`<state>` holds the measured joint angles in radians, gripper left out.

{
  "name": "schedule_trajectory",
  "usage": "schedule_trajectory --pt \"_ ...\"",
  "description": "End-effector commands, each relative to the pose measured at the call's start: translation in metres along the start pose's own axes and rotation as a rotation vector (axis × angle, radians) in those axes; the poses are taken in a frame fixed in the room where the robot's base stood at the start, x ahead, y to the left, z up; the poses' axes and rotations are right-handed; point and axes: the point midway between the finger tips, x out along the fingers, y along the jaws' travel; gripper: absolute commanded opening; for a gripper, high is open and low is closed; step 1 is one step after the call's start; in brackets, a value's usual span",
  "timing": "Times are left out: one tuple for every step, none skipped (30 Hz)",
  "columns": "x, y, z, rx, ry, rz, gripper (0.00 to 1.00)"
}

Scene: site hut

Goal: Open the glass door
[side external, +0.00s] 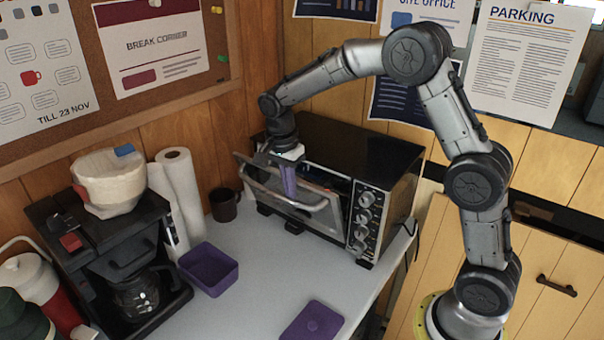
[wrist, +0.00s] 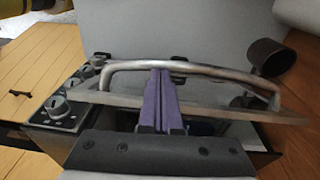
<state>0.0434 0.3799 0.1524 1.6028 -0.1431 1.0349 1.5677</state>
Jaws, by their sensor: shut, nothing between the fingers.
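The black toaster oven (side external: 375,160) stands on the white counter. Its glass door (side external: 318,207) is partly open, tilted outward from the top, with a dark gap behind its upper edge. The curved metal handle (side external: 262,190) spans the door's front; in the wrist view the handle (wrist: 205,70) arches past my fingertips. My gripper (side external: 289,196) points down at the door's upper edge, its purple fingers shut together and empty. In the wrist view my gripper (wrist: 160,75) overlaps the door edge and handle; whether it touches either I cannot tell.
A purple open box (side external: 209,268) and a flat purple piece (side external: 312,322) lie on the counter in front of the oven. A dark mug (side external: 224,204), paper rolls (side external: 181,190) and a coffee maker (side external: 110,250) stand left. Counter between is clear.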

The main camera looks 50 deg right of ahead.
Motion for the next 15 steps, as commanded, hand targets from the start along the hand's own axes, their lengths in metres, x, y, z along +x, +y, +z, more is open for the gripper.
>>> schedule_trajectory --pt "0.005 0.000 0.014 -0.011 0.045 0.006 0.00" --pt "0.007 0.000 0.019 -0.012 0.073 0.007 0.00" --pt "0.011 0.000 0.027 -0.011 0.112 0.009 0.00" --pt "0.014 -0.001 0.032 -0.009 0.141 0.010 0.00" --pt "0.017 -0.001 0.038 -0.008 0.169 0.012 0.00" --pt "0.021 -0.001 0.045 -0.006 0.207 0.012 0.00" --pt "0.024 -0.001 0.050 -0.006 0.236 0.014 0.00" --pt "0.028 -0.002 0.056 -0.005 0.265 0.015 0.00" --pt "0.033 -0.002 0.062 -0.004 0.303 0.017 0.00" --pt "0.036 -0.002 0.067 -0.003 0.332 0.017 0.00" --pt "0.040 -0.003 0.072 0.000 0.361 0.018 0.00" --pt "0.045 -0.003 0.078 0.000 0.399 0.019 0.00" --pt "0.049 -0.003 0.083 0.001 0.428 0.021 0.00" --pt "0.054 -0.004 0.087 0.003 0.456 0.021 0.00" --pt "0.060 -0.004 0.093 0.006 0.494 0.023 0.00"
